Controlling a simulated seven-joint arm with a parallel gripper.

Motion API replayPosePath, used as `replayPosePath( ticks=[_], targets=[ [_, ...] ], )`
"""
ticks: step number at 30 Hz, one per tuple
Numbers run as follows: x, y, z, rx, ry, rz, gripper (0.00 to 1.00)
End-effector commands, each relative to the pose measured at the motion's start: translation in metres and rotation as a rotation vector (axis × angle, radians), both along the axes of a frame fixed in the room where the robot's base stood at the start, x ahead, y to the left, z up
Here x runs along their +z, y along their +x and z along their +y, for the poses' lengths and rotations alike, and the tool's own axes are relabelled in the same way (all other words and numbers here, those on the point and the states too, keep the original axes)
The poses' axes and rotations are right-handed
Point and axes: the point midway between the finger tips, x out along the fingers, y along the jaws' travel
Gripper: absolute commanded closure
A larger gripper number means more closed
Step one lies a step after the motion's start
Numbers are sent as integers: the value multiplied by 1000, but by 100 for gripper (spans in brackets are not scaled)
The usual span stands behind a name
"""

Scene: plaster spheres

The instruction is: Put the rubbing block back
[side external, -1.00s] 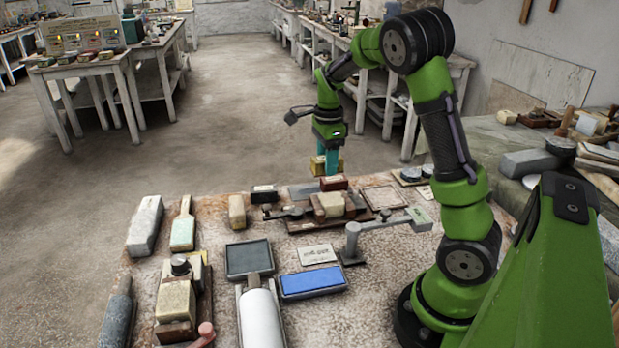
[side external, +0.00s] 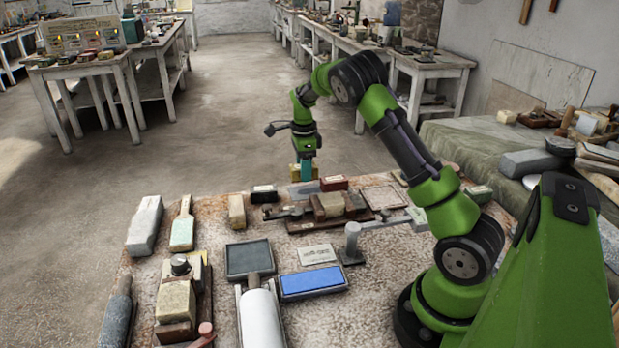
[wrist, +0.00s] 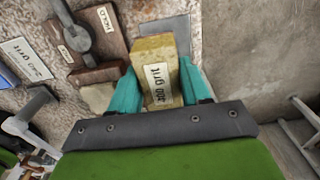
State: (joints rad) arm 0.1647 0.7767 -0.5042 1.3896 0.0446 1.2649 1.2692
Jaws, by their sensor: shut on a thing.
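The rubbing block (wrist: 157,67) is yellowish, with a pale label that seems to read "200 grit". My gripper (wrist: 155,85) is shut on it, one teal finger on each side in the wrist view. In the side view my gripper (side external: 305,172) is at the far edge of the table, and a bit of the yellow block (side external: 293,171) shows beside the teal finger. A flat grey plate (wrist: 167,32) lies past the block in the wrist view; the same plate seems to show at the far edge in the side view (side external: 302,190). Any gap under the block is hard to judge.
A red block (side external: 334,183) and a black block (side external: 264,193) stand near the far edge. A brown wooden fixture (side external: 325,208) lies in front of them. A card (side external: 317,254), a blue pad (side external: 313,282) and a dark tray (side external: 249,259) lie nearer. Bare floor lies beyond the edge.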

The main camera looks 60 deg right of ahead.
Motion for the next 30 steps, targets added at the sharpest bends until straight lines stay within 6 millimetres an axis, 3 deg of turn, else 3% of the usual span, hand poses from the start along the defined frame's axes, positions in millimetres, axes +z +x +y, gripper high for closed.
replayPosePath(
  ticks=[14,25,26,30],
  targets=[
    [-52,0,-1,-1,-1,0,92],
    [-57,0,0,-1,-1,-1,92],
    [-58,0,0,-1,-1,-1,52],
    [-57,0,0,0,-1,-1,30]
  ],
)
